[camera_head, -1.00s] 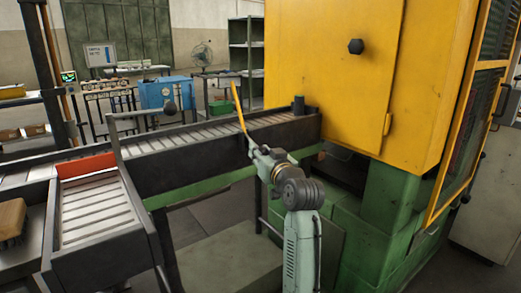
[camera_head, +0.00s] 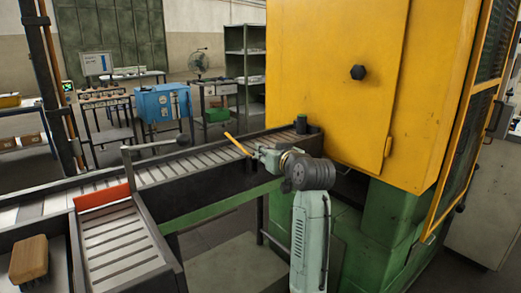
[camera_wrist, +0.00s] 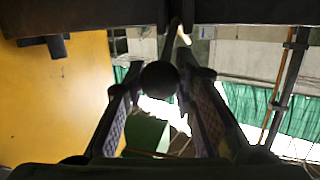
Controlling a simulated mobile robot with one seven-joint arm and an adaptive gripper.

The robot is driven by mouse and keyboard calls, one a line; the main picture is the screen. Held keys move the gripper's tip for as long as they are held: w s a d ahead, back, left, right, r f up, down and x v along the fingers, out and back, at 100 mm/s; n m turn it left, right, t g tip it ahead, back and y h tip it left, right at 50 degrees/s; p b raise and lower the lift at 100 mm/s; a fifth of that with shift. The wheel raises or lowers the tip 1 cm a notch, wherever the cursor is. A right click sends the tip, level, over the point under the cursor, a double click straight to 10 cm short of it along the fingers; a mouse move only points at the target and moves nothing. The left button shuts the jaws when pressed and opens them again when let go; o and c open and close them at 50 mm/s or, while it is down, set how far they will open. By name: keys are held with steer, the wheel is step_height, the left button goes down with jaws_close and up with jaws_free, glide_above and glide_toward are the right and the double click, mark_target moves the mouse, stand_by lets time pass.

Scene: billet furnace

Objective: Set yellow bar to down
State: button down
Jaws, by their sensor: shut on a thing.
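The yellow bar (camera_head: 238,145) is thin and stands over the near side wall of the roller conveyor, tilted well over with its free end up and to the left. My gripper (camera_head: 256,153) is at the bar's lower right end in the head view. In the wrist view my gripper's two fingers (camera_wrist: 162,105) lie on either side of a dark round knob (camera_wrist: 160,78), which seems to belong to the bar. The gripper is shut on it. The bar's lower end and its pivot are hidden by the gripper.
The large yellow furnace housing (camera_head: 325,60) stands close on the right, on a green base (camera_head: 350,235). The slatted conveyor (camera_head: 185,168) runs left from it. A dark cylinder (camera_head: 301,124) stands on its far end.

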steer(key=shift+w+a+r+g+p, duration=0.1)
steer(key=shift+r+g+p, duration=0.2)
steer(key=shift+r, duration=0.1)
steer(key=shift+w+a+r+g+p, duration=0.1)
steer(key=shift+r+g+p, duration=0.15)
steer(key=shift+r, duration=0.15)
steer(key=shift+w+a+n+g+h+p, duration=0.15)
steer(key=shift+w+n+g+h+p, duration=0.15)
steer(key=shift+h, duration=0.2)
steer(key=shift+s+f, duration=0.1)
steer(key=c, duration=1.3)
jaws_free()
steer(key=shift+s, duration=0.1)
steer(key=v, duration=1.2)
